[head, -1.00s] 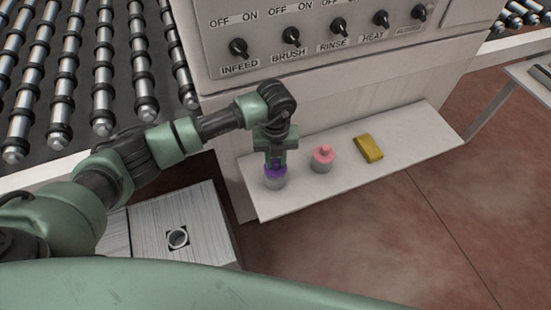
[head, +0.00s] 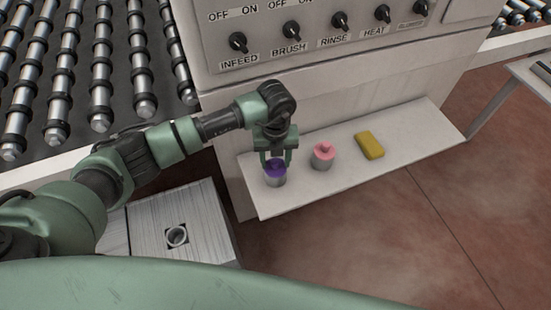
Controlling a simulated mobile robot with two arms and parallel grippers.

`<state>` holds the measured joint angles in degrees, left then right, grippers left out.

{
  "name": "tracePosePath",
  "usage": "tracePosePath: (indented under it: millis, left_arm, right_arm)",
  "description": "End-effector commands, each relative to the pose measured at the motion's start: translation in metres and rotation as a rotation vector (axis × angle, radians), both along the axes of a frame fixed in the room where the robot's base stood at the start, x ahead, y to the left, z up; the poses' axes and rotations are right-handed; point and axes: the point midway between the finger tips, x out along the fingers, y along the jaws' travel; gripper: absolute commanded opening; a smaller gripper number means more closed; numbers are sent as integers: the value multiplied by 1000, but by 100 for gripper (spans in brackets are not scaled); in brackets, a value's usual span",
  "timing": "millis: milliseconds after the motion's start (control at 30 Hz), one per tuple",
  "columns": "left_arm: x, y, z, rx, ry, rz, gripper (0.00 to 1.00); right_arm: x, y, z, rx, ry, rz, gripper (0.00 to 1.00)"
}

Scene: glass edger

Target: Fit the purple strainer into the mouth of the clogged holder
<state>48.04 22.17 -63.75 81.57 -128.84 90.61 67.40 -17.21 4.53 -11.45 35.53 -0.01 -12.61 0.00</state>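The purple strainer (head: 277,179) has a purple top and a grey body. It stands upright near the left end of the white shelf. My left gripper (head: 276,161) is directly above it with its fingers spread, one on each side of the purple top. I cannot tell whether the fingers touch it. A round, pale-rimmed mouth (head: 177,236), which looks like the holder, sits in a dark square opening in the grey box at the lower left. Its inside is too small to judge. My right gripper is not in view.
A pink-topped cylinder (head: 323,157) and a yellow block (head: 370,145) stand on the white shelf (head: 420,130) to the right of the strainer. The machine's knob panel (head: 330,48) rises behind. The grey box (head: 205,205) lies below the roller conveyor (head: 85,70).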

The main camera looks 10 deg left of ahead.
Motion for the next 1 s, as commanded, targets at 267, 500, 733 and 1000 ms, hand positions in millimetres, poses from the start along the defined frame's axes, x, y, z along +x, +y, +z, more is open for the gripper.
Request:
tracePosePath:
  millis: [267,500,733,1000]
  left_arm:
    - [1,0,29,-2,-5,-1,49]
    - [1,0,67,-1,-3,0,49]
    - [0,0,78,0,0,0,49]
    - [0,0,78,0,0,0,49]
  right_arm:
    - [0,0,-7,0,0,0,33]
    - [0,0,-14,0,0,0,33]
    - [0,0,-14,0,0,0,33]
    - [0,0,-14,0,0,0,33]
